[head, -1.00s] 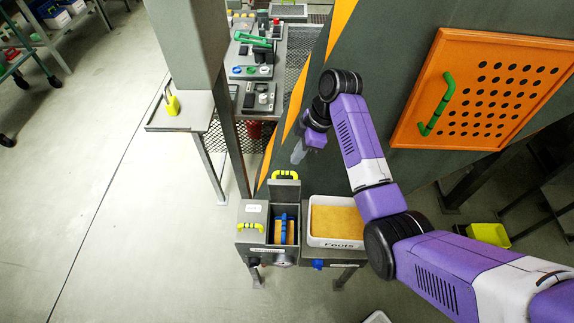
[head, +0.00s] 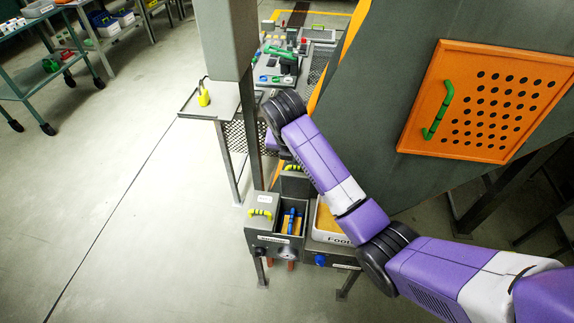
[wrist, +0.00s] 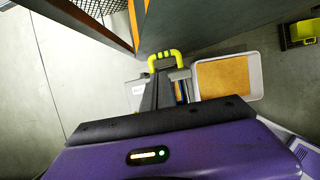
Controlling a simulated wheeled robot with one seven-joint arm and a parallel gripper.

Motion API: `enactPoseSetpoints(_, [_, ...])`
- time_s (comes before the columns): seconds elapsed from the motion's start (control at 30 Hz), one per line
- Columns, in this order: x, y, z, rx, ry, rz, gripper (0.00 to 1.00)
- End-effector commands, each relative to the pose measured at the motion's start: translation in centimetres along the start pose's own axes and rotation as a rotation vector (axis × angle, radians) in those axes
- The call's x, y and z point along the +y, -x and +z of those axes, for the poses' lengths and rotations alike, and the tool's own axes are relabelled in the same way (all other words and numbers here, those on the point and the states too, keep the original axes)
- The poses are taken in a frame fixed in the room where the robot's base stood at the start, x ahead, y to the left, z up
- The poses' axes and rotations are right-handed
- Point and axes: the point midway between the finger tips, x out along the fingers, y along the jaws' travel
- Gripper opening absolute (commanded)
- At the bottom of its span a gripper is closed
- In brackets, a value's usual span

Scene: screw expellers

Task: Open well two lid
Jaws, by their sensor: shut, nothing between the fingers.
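A grey two-well box stands low in front of me in the head view. Its left lid (head: 262,202) is down, with a label and a yellow handle (head: 260,213). The right well is open, and a blue-handled item (head: 290,221) sits inside. The right lid (head: 296,184) stands raised at the back, with its yellow handle (head: 293,168) on top. I cannot read which well is number two. My gripper (wrist: 162,76) is shut and empty, close to the raised lid's yellow handle (wrist: 165,56) in the wrist view; contact is unclear. In the head view my arm hides the fingers.
A white tray with orange contents (wrist: 224,78) adjoins the box on the right. A slanted dark panel with an orange perforated door (head: 490,100) rises behind it. A grey post (head: 228,40) and a small shelf with a yellow object (head: 204,95) stand left.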

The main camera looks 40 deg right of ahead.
Motion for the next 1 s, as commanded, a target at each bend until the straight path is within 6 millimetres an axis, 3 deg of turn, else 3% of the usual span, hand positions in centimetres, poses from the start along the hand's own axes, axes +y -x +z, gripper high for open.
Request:
enactPoseSetpoints(0.3, [-0.1,-5.5,-0.1,0.005,-0.003,-0.002,0.00])
enactPoseSetpoints(0.5, [-0.1,-8.1,-0.2,0.005,-0.004,-0.002,0.00])
enactPoseSetpoints(1.0, [0.0,-9.0,-0.1,0.003,-0.005,0.000,0.00])
